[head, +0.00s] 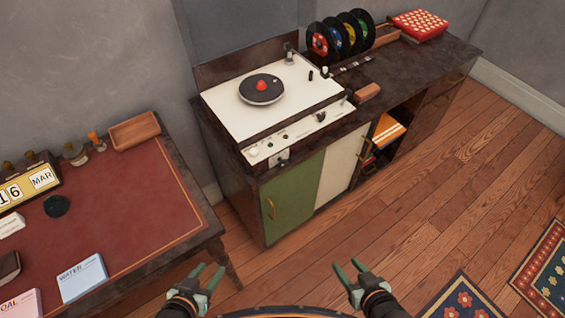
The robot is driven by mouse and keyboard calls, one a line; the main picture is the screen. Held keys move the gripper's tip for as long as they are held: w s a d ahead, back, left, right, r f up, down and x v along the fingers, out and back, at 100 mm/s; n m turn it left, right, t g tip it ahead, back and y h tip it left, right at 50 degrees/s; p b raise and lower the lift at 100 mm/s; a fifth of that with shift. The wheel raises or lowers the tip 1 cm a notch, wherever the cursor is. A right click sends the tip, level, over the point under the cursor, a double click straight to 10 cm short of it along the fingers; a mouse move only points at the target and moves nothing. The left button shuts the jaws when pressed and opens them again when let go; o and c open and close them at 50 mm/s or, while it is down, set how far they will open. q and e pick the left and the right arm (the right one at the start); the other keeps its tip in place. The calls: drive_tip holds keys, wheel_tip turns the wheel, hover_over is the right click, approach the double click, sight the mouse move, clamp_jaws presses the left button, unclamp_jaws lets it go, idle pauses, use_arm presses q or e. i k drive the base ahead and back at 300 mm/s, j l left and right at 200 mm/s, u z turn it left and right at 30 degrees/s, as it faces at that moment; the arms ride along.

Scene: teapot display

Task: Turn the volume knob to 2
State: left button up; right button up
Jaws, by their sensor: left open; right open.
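A white record player (290,82) sits on a dark wooden cabinet, with a black platter (262,90) and a red piece at its centre. Its front panel (300,136) carries several small knobs and switches, among them a small dark knob (321,116) towards the right. The labels are too small to read, so I cannot tell which is the volume knob or its setting. My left gripper (208,271) is open and empty, low in the view, in front of the cabinet and apart from it. My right gripper (348,267) is open and empty, further right, also apart from the cabinet.
A desk (120,215) with a red top stands at the left, holding a calendar (28,188) and papers. Coloured records (340,36) stand in a rack on the cabinet's far end. The cabinet has a green door (293,198).

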sight(282, 162)
drive_tip(key=u, duration=1.35)
drive_tip(key=l+u, duration=0.25)
drive_tip(key=u, duration=0.15)
drive_tip(key=k+l+u, duration=0.1)
drive_tip(key=u, duration=0.3)
drive_tip(key=k+l+u, duration=0.1)
drive_tip(key=l+u, duration=0.3)
drive_tip(key=k+l+u, duration=0.5)
drive_tip(key=u, duration=0.25)
drive_tip(key=l, duration=0.1)
